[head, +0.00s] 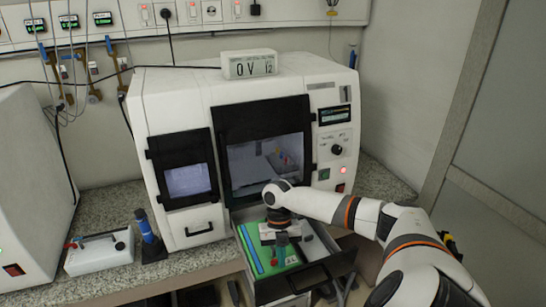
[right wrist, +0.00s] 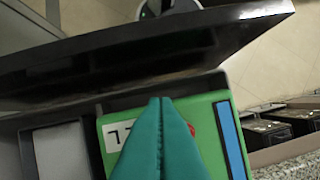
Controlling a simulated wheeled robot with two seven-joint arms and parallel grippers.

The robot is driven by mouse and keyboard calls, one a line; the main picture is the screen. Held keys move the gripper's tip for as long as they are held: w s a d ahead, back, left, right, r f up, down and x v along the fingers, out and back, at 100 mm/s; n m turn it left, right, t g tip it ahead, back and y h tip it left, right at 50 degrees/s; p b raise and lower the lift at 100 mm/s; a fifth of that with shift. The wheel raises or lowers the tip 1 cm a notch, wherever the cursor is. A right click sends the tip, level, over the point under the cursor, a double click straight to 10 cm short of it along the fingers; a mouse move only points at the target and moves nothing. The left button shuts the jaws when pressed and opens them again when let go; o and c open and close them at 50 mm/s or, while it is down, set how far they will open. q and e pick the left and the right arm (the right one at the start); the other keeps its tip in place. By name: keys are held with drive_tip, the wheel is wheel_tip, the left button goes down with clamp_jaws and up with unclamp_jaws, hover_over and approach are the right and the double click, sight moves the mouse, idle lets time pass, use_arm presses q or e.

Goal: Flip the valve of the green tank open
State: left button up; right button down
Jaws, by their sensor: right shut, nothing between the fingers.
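The green tank (head: 264,266) sits in the pulled-out drawer of the large white machine, with a blue strip (head: 248,246) along it. The right wrist view shows its green top (right wrist: 206,108), the blue strip (right wrist: 230,140) and a white label (right wrist: 114,138). A small red part (right wrist: 192,129), maybe the valve, peeks out beside my fingers; most of it is hidden. My right gripper (head: 281,239) points down over the tank. Its teal fingers (right wrist: 160,102) are shut and empty. I cannot tell if they touch the tank. My left gripper is not in view.
The white machine (head: 185,100) stands behind the drawer, whose dark front wall (head: 318,276) is close to my right arm. A white box with a blue-handled tool (head: 148,228) is left on the counter. Black bins (right wrist: 262,132) stand beyond the drawer in the right wrist view.

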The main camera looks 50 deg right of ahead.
idle(0.4)
drive_tip(key=shift+w+a, duration=0.35)
drive_tip(key=shift+w, duration=0.35)
drive_tip(key=b+v, duration=0.3)
drive_tip(key=v, duration=0.9)
